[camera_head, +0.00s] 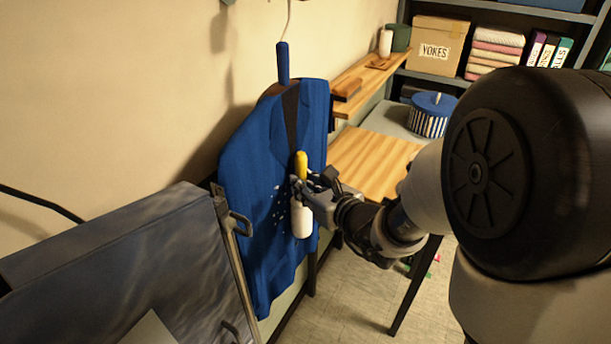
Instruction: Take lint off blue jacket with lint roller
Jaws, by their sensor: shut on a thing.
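The blue jacket (246,163) hangs on a hanger from a hook at the wall, left of the picture's middle. Several white lint specks (282,213) show on its front, left of the roller. My gripper (303,185) is shut on the lint roller, which has a yellow handle (301,162) pointing up and a white roll (301,222) pointing down. The roller is upright in front of the jacket's right side. I cannot tell whether the white roll touches the cloth. My gripper's fingers hide the middle of the roller.
A dark grey panel with a metal frame (232,262) stands at the lower left, close to the jacket. A wooden-topped table (375,157) stands behind my arm, with a striped blue-lidded box (433,115) beyond it. A wall ledge holds a brown brush-like object (346,88). Shelves hold a "YOKES" box (437,44).

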